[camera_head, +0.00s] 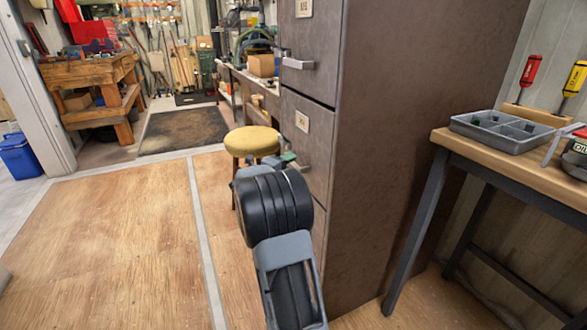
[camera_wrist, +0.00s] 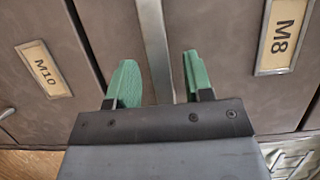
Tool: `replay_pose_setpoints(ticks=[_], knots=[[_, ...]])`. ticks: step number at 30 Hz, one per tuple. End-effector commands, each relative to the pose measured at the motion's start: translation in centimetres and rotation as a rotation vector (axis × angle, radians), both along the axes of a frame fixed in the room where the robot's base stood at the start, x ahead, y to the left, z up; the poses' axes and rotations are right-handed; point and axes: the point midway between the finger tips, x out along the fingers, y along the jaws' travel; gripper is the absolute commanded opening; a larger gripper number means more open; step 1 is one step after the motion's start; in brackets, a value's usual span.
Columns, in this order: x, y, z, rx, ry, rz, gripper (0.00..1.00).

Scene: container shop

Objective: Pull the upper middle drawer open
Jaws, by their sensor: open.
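A tall brown metal cabinet (camera_head: 420,130) has drawer fronts facing left, each with a label above a grey bar handle. In the wrist view, turned sideways, the M8 drawer front (camera_wrist: 220,40) is right of the M10 drawer front (camera_wrist: 40,110); both look shut. A bar handle (camera_wrist: 155,35), on the M8 side of the seam, runs between the green fingers of my gripper (camera_wrist: 158,75). My gripper is open, with a finger on either side of the bar and no clear contact.
A yellow-topped stool (camera_head: 252,141) stands just behind my gripper. A workbench (camera_head: 530,165) with a grey tray (camera_head: 500,133) and screwdrivers is right of the cabinet. The wooden floor (camera_head: 110,230) left of the cabinet is clear.

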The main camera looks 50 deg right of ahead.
Motion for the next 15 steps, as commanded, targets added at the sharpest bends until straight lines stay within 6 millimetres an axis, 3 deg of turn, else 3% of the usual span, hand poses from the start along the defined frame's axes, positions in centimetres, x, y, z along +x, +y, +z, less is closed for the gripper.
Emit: replay_pose_setpoints(ticks=[6, 15], knots=[[0.0, -1.7, -0.1, 0.001, -0.001, 0.0, 0.47], [0.0, -2.0, 0.0, 0.001, 0.0, 0.0, 0.47]])
